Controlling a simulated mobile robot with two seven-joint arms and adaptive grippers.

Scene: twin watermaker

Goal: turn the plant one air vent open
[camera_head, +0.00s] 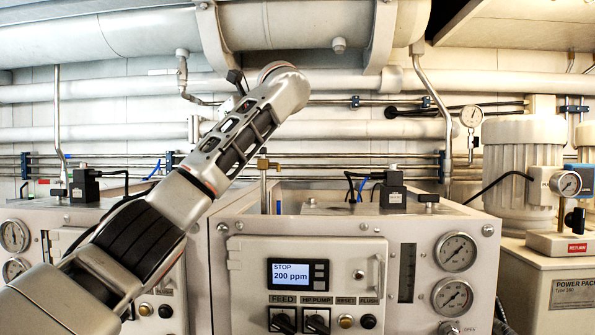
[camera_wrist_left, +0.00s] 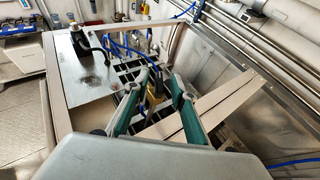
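A small brass valve (camera_head: 263,163) stands on a thin upright post above the back of the middle plant cabinet (camera_head: 230,262). I take it to be the air vent; its handle position is too small to tell. My left arm comes in from the left and reaches up over the cabinets; its gripper is not visible in the head view. In the left wrist view my left gripper (camera_wrist_left: 158,76) has its two dark green fingers apart. A brass piece (camera_wrist_left: 153,97) shows between them, with no clear contact. My right gripper is in neither view.
The middle cabinet's display (camera_head: 297,274) reads STOP, 200 ppm. Pressure gauges (camera_head: 455,251) are on its right. Pipes (camera_head: 350,88) run along the wall behind. In the wrist view, blue hoses (camera_wrist_left: 135,52) and a metal frame (camera_wrist_left: 172,42) surround the fingers.

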